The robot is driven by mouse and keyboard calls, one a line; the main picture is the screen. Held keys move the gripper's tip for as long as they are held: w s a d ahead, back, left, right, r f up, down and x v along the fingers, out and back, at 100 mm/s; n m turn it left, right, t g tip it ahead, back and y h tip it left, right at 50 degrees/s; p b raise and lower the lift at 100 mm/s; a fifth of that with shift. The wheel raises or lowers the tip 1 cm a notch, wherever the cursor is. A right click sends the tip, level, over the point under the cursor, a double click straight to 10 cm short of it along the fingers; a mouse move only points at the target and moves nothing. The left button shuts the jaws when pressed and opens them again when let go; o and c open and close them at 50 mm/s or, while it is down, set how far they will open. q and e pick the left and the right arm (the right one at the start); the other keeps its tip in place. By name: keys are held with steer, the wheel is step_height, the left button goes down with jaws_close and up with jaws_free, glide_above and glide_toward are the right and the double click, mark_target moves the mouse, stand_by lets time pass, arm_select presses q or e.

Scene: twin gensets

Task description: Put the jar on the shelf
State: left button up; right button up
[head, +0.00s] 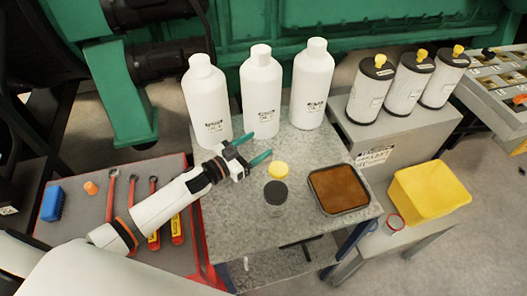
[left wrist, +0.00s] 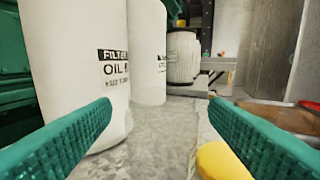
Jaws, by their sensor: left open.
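A lower shelf (head: 275,268) shows under the table, partly hidden. My right gripper is not in view.
Three white bottles (head: 262,92) stand along the table's back; one labelled "FILTER OIL" (left wrist: 75,60) is close by my left finger. A brown-filled tray (head: 340,189) sits at right. A yellow bin (head: 430,193) and white canisters (head: 410,80) stand beyond. Wrenches lie on the left cart (head: 85,220).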

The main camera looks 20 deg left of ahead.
mark_target(269, 137)
arm_select(q)
steer(key=x, duration=0.1)
steer(key=b+x, duration=0.1)
steer(key=x, duration=0.2)
steer(key=shift+w+d+r, duration=0.2)
steer(key=shift+d+r, duration=0.05)
steer(key=shift+r, duration=0.1)
steer(key=shift+w+d, duration=0.1)
steer(key=shift+w, duration=0.15)
steer(key=shift+s+r, duration=0.1)
steer(key=c, duration=1.1)
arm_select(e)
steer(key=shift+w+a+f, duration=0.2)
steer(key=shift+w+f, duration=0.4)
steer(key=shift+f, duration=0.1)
